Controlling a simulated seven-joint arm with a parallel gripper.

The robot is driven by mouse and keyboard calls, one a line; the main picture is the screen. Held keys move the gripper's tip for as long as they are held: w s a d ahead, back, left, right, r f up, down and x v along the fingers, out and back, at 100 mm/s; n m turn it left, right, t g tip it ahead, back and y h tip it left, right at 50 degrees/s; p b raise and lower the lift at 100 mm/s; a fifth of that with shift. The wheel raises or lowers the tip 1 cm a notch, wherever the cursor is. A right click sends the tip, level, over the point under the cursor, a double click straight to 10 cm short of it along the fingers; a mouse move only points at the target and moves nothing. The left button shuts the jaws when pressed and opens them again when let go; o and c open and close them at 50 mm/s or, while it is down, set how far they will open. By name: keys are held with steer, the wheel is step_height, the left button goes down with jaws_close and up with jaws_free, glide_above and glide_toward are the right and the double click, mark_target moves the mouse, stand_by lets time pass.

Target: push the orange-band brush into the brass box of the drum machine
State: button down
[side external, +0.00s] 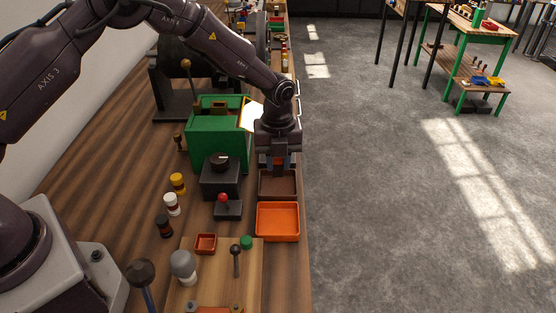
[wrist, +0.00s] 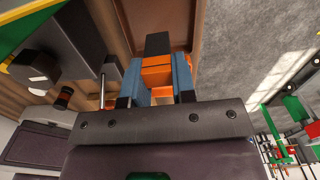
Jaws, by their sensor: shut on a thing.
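My gripper (wrist: 158,82) is shut on the orange-band brush (wrist: 157,62), a dark block with a bright orange band, in the wrist view. The blue fingers press on both sides of the band, and the dark end points away from the gripper. In the side view my gripper (side external: 279,165) is low over the brown tray (side external: 279,186), beside the green housing (side external: 215,135); the brush is mostly hidden there. The drum machine seems to be the dark machine (side external: 175,75) at the back left. I cannot make out its brass box.
A dark box with a knob (side external: 220,178) and a red-button box (side external: 228,207) stand left of the gripper. An orange tray (side external: 278,222) lies in front of the brown one. Small bottles (side external: 172,205) stand further left. The bench's right edge is close to my gripper.

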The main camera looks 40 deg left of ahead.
steer(key=a+r, duration=1.7)
steer(key=a, duration=0.2)
steer(key=shift+s+a+r+m, duration=0.35)
steer(key=shift+a+m, duration=0.05)
steer(key=shift+f, duration=2.9)
steer(key=shift+f, duration=1.9)
steer(key=c, duration=0.9)
jaws_free()
steer(key=shift+o, duration=0.2)
steer(key=shift+r, duration=0.1)
